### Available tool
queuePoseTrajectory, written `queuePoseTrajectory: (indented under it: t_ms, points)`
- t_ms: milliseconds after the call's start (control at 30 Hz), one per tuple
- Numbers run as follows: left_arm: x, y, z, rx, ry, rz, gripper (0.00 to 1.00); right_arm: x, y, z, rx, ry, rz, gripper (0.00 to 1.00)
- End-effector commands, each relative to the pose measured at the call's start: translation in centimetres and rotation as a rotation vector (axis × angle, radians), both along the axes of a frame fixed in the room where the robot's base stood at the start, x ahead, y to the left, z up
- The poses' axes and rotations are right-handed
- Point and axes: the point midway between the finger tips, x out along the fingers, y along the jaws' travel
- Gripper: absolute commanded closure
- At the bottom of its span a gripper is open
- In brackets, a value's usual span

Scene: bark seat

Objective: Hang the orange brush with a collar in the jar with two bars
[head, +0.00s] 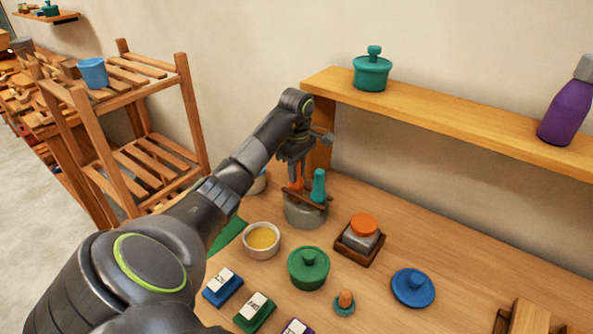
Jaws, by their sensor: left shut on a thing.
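The jar (305,214) is a grey round pot on the table, with brown bars across its top. My left gripper (296,170) is above the jar, pointing down, and is shut on the orange brush (297,181). Only a small part of the orange brush shows between the fingers and the bars; its collar and lower end are hidden. I cannot tell whether it touches the bars. A teal brush (319,186) stands upright in the jar, just right of the orange one. My right gripper is not in view.
A bowl of yellow stuff (262,240), a green lidded pot (308,267), an orange-topped jar in a wooden tray (361,236) and a blue lid (413,287) stand nearby. A wooden shelf (450,113) runs behind.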

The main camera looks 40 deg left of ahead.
Motion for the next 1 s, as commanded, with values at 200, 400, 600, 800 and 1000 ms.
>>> queuePoseTrajectory:
  t_ms: [200, 400, 600, 800, 1000]
  points:
    - [0.01, 0.01, 0.03, 0.000, 0.000, 0.000, 1.00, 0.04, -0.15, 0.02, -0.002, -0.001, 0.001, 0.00]
    - [0.00, 0.01, -0.30, 0.000, 0.000, 0.000, 1.00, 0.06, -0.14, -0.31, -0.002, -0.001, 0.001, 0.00]
    - [0.00, 0.01, -0.69, 0.000, 0.000, 0.000, 1.00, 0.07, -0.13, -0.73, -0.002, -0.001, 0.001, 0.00]
    - [0.00, 0.01, -0.77, 0.000, 0.000, 0.000, 0.66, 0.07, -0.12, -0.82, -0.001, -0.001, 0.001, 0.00]
    - [-0.01, 0.00, -0.79, 0.000, 0.000, 0.000, 0.51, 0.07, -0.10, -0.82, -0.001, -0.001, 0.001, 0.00]
